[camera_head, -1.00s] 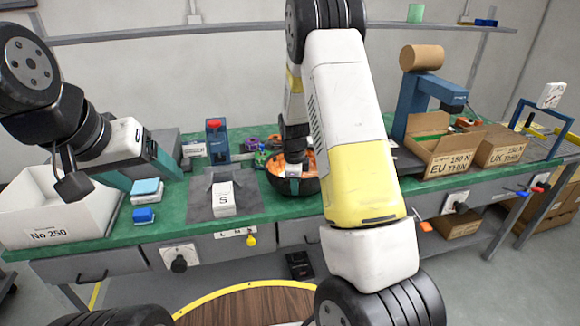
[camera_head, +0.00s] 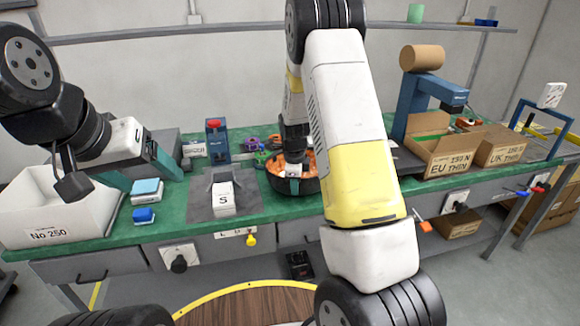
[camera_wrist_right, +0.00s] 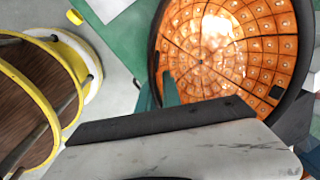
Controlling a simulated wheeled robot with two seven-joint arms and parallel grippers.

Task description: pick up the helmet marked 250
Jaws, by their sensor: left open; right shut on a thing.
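A round black helmet (camera_head: 308,186) with an orange, dotted inside lies open side up on the green bench in the head view. Its orange inside (camera_wrist_right: 228,45) and black rim fill the top right of the right wrist view. No number 250 is readable on it. My right gripper (camera_head: 293,179) is shut on the near rim of the helmet, with a teal finger (camera_wrist_right: 169,92) over the rim in the wrist view. My left gripper (camera_head: 143,172) is open and empty, above the bench at the left, its teal fingers spread apart.
A white box (camera_head: 50,232) labelled No 250 stands at the left. Cardboard boxes (camera_head: 449,168) stand at the right. A blue press-like post (camera_head: 217,142) stands behind.

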